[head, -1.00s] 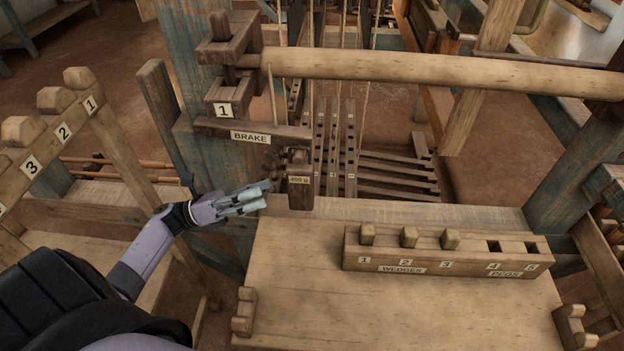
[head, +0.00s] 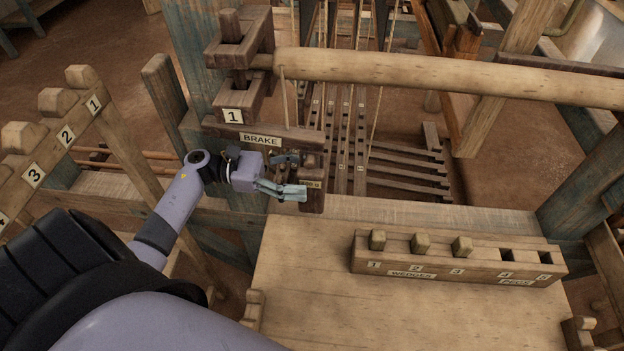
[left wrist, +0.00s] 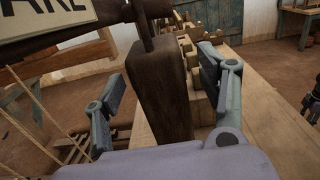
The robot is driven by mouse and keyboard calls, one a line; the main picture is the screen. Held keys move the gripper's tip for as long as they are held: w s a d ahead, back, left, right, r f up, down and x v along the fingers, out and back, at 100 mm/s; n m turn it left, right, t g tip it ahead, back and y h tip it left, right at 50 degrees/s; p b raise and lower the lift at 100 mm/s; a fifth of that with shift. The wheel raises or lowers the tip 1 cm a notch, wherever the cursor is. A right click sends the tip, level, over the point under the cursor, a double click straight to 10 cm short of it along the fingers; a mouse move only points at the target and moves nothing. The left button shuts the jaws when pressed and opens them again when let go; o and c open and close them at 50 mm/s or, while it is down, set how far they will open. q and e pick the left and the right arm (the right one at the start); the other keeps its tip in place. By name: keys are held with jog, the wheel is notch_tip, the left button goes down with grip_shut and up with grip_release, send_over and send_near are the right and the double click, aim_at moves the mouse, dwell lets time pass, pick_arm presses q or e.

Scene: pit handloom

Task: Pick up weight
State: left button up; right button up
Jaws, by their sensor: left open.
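The weight (head: 313,202) is a dark wooden block that hangs under the brake lever (head: 225,130). It also shows in the left wrist view (left wrist: 160,95), upright and close to the camera. My left gripper (head: 292,178) is open, with its fingers at the weight's sides. In the left wrist view the block stands between the two fingers, with a small gap visible on the left. Whether the right finger touches it I cannot tell. The gripper hides part of the weight and most of its label in the head view. My right gripper is not in view.
A wooden bench (head: 330,310) lies below and right of the weight, bearing a rack (head: 450,262) of wedges and peg holes. A thick round beam (head: 450,78) crosses above. Numbered posts (head: 50,145) stand at the left. Treadles (head: 405,170) lie behind.

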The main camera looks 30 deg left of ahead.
aim_at(324, 175)
pick_arm(q)
jog(key=shift+w+d, duration=0.35)
jog(key=shift+d, duration=0.3)
jog(key=shift+w+d+r+p, duration=0.2)
jog(key=shift+d+p, duration=0.1)
jog(key=shift+p, duration=0.2)
jog(key=p+x, duration=0.2)
jog(key=x, duration=0.1)
jog(key=shift+w+d+r, duration=0.1)
jog(key=shift+d+r, duration=0.05)
jog(key=shift+d, duration=0.05)
jog(key=shift+w+d+f, duration=0.25)
jog(key=shift+d, duration=0.15)
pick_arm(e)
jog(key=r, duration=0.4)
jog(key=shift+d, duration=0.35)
